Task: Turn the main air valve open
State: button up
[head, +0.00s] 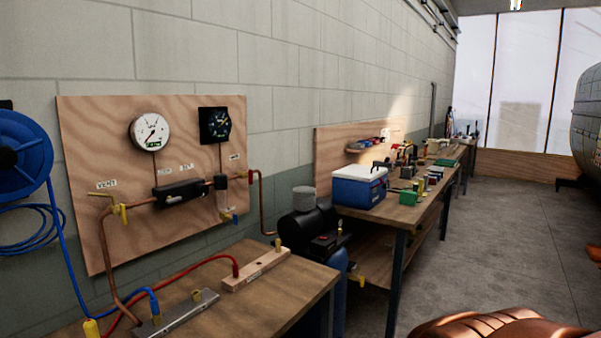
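A plywood panel (85,150) on the block wall carries copper air piping, a round white gauge (150,132) and a square black gauge (215,125). A small red handle (239,177) sits on the pipe at the panel's right side, under a small label (234,156) too small to read surely. It looks like the main air valve; its open or shut position cannot be told. A yellow-handled valve (101,195) sits at the left under a label reading VENT. My gripper is not in view.
A wooden bench (255,315) with red and blue hoses stands below the panel. A blue hose reel (22,155) hangs at left. A dark compressor (308,228) stands between this bench and a longer cluttered bench (405,212). Concrete floor (500,235) is open at right.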

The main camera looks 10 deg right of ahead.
aim_at(250, 175)
jog(key=z, duration=0.25)
jog(key=i, duration=0.7)
jog(key=u, duration=0.6)
jog(key=i, duration=0.65)
jog(key=u, duration=0.6)
